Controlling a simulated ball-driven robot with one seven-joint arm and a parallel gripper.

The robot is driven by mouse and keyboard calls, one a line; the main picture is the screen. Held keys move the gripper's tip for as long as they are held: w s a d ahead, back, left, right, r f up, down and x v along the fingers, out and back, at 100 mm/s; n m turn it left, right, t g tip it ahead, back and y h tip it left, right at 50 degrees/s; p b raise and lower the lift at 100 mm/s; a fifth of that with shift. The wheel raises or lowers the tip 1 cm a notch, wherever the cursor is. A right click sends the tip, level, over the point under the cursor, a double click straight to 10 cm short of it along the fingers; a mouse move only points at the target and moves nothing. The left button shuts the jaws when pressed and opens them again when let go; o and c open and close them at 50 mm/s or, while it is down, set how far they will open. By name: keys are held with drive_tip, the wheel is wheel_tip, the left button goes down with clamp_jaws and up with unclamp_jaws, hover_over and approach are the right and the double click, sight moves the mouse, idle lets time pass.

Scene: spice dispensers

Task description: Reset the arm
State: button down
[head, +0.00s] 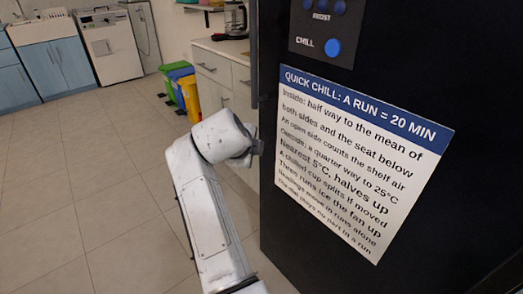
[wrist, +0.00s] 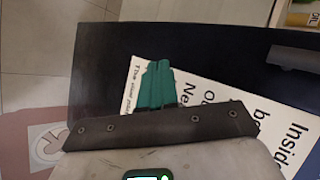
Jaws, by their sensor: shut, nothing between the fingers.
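My white arm (head: 205,205) rises from the bottom of the head view and bends at its top beside the black appliance's edge. My gripper's teal fingers (wrist: 155,72) show in the wrist view, shut and empty, in front of the black panel and the white sign. In the head view the gripper is not clearly visible; the arm's end is at the edge of the appliance.
The black appliance (head: 440,55) fills the right side, with a "QUICK CHILL" sign (head: 355,150) and a blue chill button (head: 333,47). Green, blue and yellow bins (head: 188,95) stand by white drawers (head: 222,75). The tiled floor (head: 90,165) at left is clear.

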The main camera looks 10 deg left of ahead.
wheel_tip(320, 180, up, 4)
drive_tip(key=s+a+f, duration=0.1)
drive_tip(key=s+a, duration=0.2)
drive_tip(key=s+d+f+n+g, duration=0.2)
drive_tip(key=d+f+n, duration=0.1)
drive_tip(key=d+f, duration=0.9)
drive_tip(key=s+d+f+n+g, duration=0.1)
drive_tip(key=s+d+f+n, duration=0.1)
drive_tip(key=s+d+f, duration=0.35)
drive_tip(key=s+d+f+n+g+h, duration=0.1)
drive_tip(key=s+d+f+n, duration=0.15)
drive_tip(key=d, duration=0.55)
drive_tip(key=s+d+f+n+g, duration=0.1)
drive_tip(key=s+d+f+n, duration=0.15)
drive_tip(key=s+d, duration=0.35)
drive_tip(key=s+d+f+n+g, duration=0.1)
drive_tip(key=s+d+f+n, duration=0.15)
drive_tip(key=s+d, duration=0.4)
drive_tip(key=s+d+f+n+g, duration=0.1)
drive_tip(key=s+d+f+n, duration=0.15)
drive_tip(key=s, duration=0.75)
drive_tip(key=s+d+n+g+y+p, duration=0.15)
drive_tip(key=s+n, duration=0.25)
drive_tip(key=s, duration=0.8)
wheel_tip(320, 180, up, 19)
drive_tip(key=p, duration=1.8)
drive_tip(key=shift+w+a, duration=0.15)
drive_tip(key=shift+w, duration=0.25)
